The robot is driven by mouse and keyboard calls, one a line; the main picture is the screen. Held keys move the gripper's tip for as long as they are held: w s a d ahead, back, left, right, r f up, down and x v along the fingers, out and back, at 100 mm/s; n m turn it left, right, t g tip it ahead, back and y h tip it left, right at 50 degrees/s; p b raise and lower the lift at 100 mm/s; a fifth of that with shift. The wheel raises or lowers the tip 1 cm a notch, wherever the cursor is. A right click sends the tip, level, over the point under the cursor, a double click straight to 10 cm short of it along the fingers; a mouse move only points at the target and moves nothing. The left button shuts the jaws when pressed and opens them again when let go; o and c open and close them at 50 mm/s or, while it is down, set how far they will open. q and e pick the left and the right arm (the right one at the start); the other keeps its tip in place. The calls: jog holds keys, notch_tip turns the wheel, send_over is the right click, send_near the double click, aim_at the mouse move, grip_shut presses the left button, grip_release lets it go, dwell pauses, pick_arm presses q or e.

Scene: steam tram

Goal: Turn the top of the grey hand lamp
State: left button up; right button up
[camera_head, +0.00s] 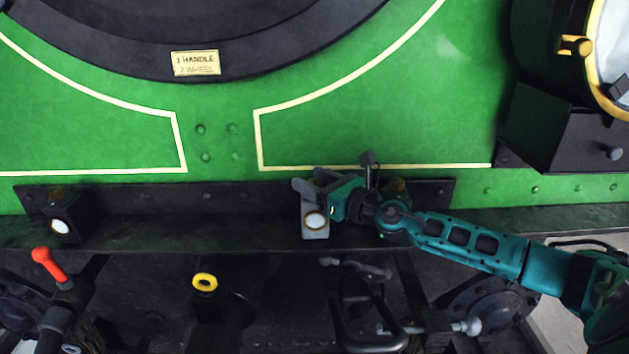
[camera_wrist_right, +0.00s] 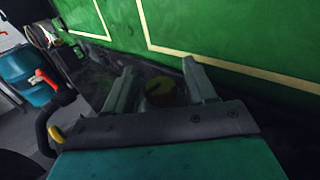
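The grey hand lamp (camera_head: 315,222), with a pale round lens, stands on the dark ledge in the middle of the head view. My right gripper (camera_head: 314,186) is just above the lamp body, its fingers pointing left, and hides most of its top. In the right wrist view the fingers (camera_wrist_right: 160,88) stand apart. A dark, yellowish round part (camera_wrist_right: 160,91), which looks like the lamp's top, shows between them with a gap on both sides. I cannot tell whether either finger touches it. My left gripper is not in view.
A black lamp (camera_head: 62,217) stands at the left of the ledge. A red-handled lever (camera_head: 48,264), a yellow ring (camera_head: 205,282) and a dark coupling (camera_head: 370,322) lie below. The green panel (camera_head: 380,125) rises behind. A big headlamp (camera_head: 548,50) is at upper right.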

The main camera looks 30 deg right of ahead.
jog(key=c, duration=0.9)
jog(key=shift+o, duration=0.2)
jog(key=shift+r+m+h+p, duration=0.1)
jog(key=shift+m+h+p, duration=0.55)
jog(key=shift+h, duration=0.45)
jog(key=m+h, duration=0.2)
jog(key=h, duration=0.1)
jog(key=shift+a+p, duration=0.1)
jog(key=shift+p, duration=0.3)
jog(key=m+g+h, duration=0.1)
jog(key=m+h, duration=0.3)
jog(key=h, duration=0.2)
jog(key=shift+m+g+h, duration=0.9)
jog(key=shift+m+h, duration=0.25)
jog(key=shift+h, duration=0.45)
